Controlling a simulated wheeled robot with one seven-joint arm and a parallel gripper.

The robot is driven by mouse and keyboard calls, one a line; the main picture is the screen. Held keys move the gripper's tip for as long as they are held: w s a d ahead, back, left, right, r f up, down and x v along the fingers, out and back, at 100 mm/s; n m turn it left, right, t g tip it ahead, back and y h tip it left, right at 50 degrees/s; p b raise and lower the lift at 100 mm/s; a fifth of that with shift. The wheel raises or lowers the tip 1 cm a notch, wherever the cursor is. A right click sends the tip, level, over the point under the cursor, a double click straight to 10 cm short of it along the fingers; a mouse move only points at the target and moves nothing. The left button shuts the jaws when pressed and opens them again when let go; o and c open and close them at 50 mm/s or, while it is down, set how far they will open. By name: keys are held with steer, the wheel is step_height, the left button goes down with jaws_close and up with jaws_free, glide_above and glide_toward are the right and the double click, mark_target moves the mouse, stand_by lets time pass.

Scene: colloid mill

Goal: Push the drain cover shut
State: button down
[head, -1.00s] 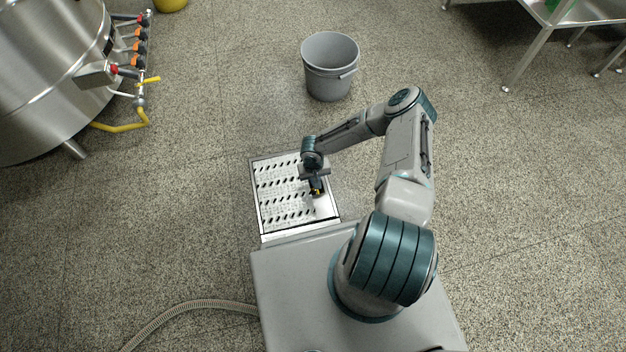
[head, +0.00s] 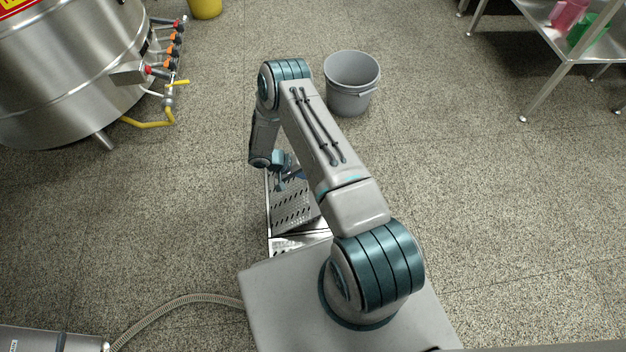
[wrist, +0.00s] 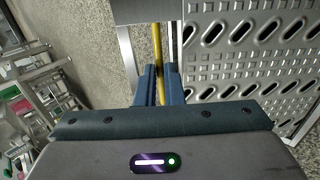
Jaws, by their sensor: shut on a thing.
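The drain cover (head: 293,208) is a perforated metal plate, tilted up out of its floor frame (head: 272,243) in front of my base. In the wrist view the cover (wrist: 245,65) fills the right side, with rows of slots and small raised holes. My gripper (wrist: 158,82) is at the cover's side edge, its blue fingers shut on a yellow bar (wrist: 158,45) that seems to belong to the cover. In the head view my gripper (head: 288,175) is at the cover's far end, partly hidden by my arm. My arm also hides the cover's right side.
A grey bucket (head: 350,85) stands on the floor beyond my arm. A steel vessel (head: 70,70) with valves and a yellow pipe is at the left. A steel table (head: 585,45) is at the far right. A hose (head: 160,312) lies at lower left. Floor between is clear.

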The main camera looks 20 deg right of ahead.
mark_target(300, 183)
steer(key=shift+w+a+r+h, duration=0.2)
steer(key=shift+a+r+h, duration=0.05)
steer(key=shift+a+r, duration=0.35)
steer(key=shift+w+a+r+h, duration=0.15)
steer(key=shift+a+r+h, duration=0.1)
steer(key=shift+a+r, duration=0.3)
steer(key=shift+w+a+r+b, duration=0.1)
steer(key=shift+a+r+b, duration=0.1)
steer(key=shift+a, duration=0.2)
steer(key=shift+a+r+b, duration=0.1)
steer(key=shift+a+b, duration=0.05)
steer(key=shift+a, duration=0.4)
steer(key=shift+a+f, duration=0.1)
steer(key=shift+a, duration=0.05)
steer(key=c, duration=1.8)
jaws_free()
steer(key=shift+a, duration=0.1)
steer(key=shift+d, duration=0.2)
steer(key=p+v, duration=0.3)
steer(key=v, duration=1.1)
steer(key=shift+p, duration=0.3)
